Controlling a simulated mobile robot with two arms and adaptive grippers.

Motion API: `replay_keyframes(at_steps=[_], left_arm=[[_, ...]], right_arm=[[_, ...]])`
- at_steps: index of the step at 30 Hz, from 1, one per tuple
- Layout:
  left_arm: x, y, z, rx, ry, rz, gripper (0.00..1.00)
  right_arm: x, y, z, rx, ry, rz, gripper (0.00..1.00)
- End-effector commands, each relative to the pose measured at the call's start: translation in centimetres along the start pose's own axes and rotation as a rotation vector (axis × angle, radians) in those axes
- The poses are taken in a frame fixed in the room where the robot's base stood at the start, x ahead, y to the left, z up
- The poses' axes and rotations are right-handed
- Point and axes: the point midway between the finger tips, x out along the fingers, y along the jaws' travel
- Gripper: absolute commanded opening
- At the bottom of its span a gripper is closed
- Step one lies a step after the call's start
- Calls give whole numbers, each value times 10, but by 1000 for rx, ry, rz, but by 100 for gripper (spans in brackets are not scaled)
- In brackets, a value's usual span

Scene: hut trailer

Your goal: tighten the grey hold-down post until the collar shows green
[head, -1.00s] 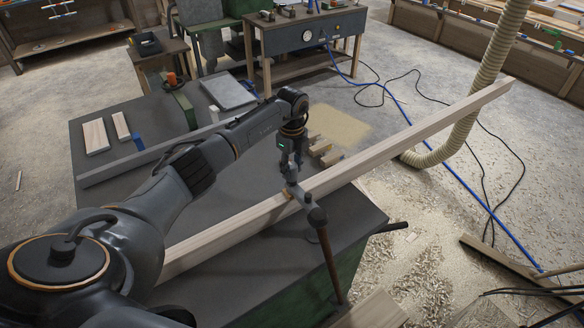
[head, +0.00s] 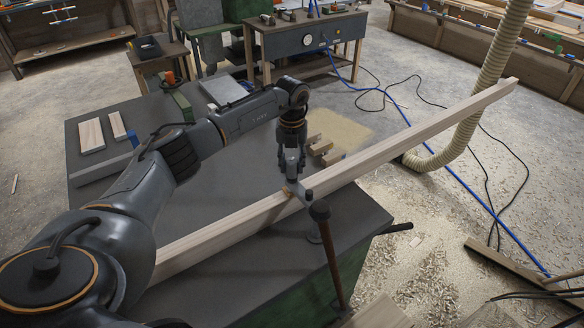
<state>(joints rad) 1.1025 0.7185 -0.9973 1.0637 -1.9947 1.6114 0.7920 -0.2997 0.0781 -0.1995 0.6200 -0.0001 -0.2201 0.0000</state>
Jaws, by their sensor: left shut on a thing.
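A long pale wooden beam (head: 400,141) lies slantwise across the dark bench (head: 235,165) and juts past its right edge. A hold-down stands at the near side of the beam: a short grey bar (head: 302,194) reaches over the beam from a brown-topped upright (head: 320,212). My left gripper (head: 292,178) points down at the grey bar's far end, over the beam. Its fingers are shut on the grey hold-down post there; they hide most of the gripped part. I cannot make out a collar colour. My right gripper is not in view.
Small wooden blocks (head: 326,150) lie on the bench just beyond the beam. Pale boards (head: 91,135) lie at the bench's left. A hose (head: 497,65) hangs behind the beam, and a blue cable (head: 470,185) crosses the shaving-strewn floor at right.

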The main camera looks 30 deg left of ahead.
Motion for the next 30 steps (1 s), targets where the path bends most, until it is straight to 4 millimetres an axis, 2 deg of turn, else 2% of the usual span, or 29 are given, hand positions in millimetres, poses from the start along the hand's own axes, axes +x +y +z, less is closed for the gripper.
replay_keyframes(at_steps=[9, 30], left_arm=[[1, 1, 1, 298, -3, 0, 3], [0, 1, 2, 962, -4, 0, 3]], right_arm=[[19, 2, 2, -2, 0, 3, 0], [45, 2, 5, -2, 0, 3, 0]])
